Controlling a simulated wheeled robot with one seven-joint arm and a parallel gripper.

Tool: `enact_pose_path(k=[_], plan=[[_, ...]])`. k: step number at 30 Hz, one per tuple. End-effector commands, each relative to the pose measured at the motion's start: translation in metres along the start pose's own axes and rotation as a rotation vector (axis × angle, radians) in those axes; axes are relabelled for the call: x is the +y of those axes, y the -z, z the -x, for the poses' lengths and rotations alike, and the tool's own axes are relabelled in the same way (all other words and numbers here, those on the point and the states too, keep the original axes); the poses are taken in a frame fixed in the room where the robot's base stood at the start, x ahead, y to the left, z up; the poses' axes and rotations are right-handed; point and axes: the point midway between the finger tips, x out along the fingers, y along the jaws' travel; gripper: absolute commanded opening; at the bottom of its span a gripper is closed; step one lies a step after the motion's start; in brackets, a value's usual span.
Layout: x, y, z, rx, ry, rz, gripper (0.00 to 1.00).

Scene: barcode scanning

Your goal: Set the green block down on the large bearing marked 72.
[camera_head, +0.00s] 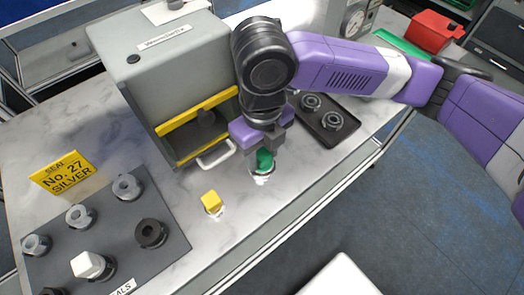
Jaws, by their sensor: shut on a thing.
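The green block (264,160) shows below the jaws of my gripper (264,146), beside the front right corner of the grey machine. My gripper points down and is shut on the block, hiding its upper part. A pale, shiny round patch (262,179) shows on the worktop just under the block. I cannot tell whether the block touches it. I cannot read the number 72 on any part, so I cannot tell which one is the large bearing.
A grey machine (150,60) with a yellow-edged opening stands behind left. A yellow block (211,201) is in front. A dark tray (345,138) with ring parts lies right.

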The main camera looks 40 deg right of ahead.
Motion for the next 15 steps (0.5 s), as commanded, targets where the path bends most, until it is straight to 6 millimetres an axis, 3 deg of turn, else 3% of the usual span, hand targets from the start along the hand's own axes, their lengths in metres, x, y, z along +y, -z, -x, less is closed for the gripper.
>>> enact_pose_path(k=[15], plan=[[0.0, -0.0001, -0.0034, 0.0, 0.0, 0.0, 0.0]])
